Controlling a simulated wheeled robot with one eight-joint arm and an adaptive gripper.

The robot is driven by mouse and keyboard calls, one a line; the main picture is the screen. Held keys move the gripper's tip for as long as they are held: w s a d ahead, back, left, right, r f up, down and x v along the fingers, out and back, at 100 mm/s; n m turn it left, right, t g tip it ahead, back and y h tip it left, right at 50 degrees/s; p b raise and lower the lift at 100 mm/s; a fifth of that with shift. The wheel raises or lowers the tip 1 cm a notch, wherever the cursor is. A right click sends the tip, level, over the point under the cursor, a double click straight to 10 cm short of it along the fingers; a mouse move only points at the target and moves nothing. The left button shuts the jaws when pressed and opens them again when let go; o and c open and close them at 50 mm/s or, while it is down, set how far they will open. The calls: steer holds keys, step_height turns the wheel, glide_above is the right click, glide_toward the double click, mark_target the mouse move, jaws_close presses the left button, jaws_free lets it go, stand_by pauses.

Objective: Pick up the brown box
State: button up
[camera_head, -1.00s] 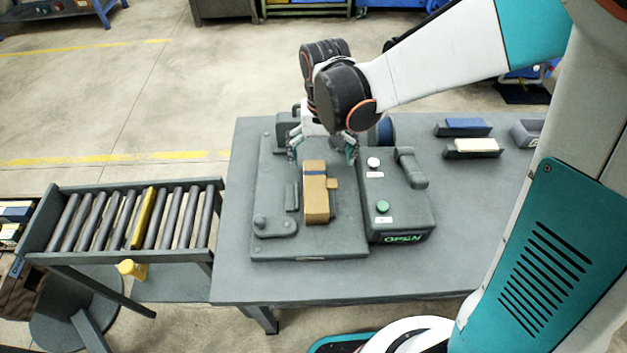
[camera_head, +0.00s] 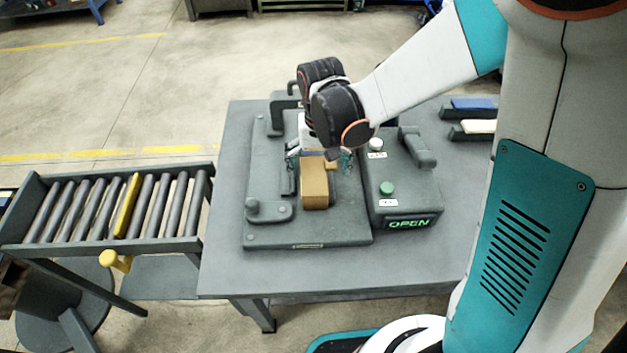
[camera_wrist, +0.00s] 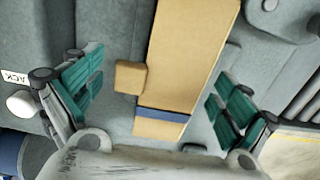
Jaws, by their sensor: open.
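The brown box (camera_head: 314,189) lies on a dark grey fixture plate (camera_head: 310,237) on the table. In the wrist view the box (camera_wrist: 186,60) is long and tan, with a dark blue band and a small block on one side. My gripper (camera_head: 319,161) is right above the box's far end, its fingers to either side. In the wrist view the green finger pads of my gripper (camera_wrist: 157,92) stand apart on either side of the box, with gaps between pads and box. Nothing is held. The wrist hides the far end of the box in the head view.
A grey control box (camera_head: 405,205) with a green button, a handle and a lit OPEN sign stands just right of the plate. A roller conveyor (camera_head: 108,210) is at the left. Blue and cream-topped blocks (camera_head: 474,105) lie at the table's back right.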

steer(key=shift+f, duration=0.15)
steer(key=c, duration=1.1)
steer(key=shift+c, duration=0.2)
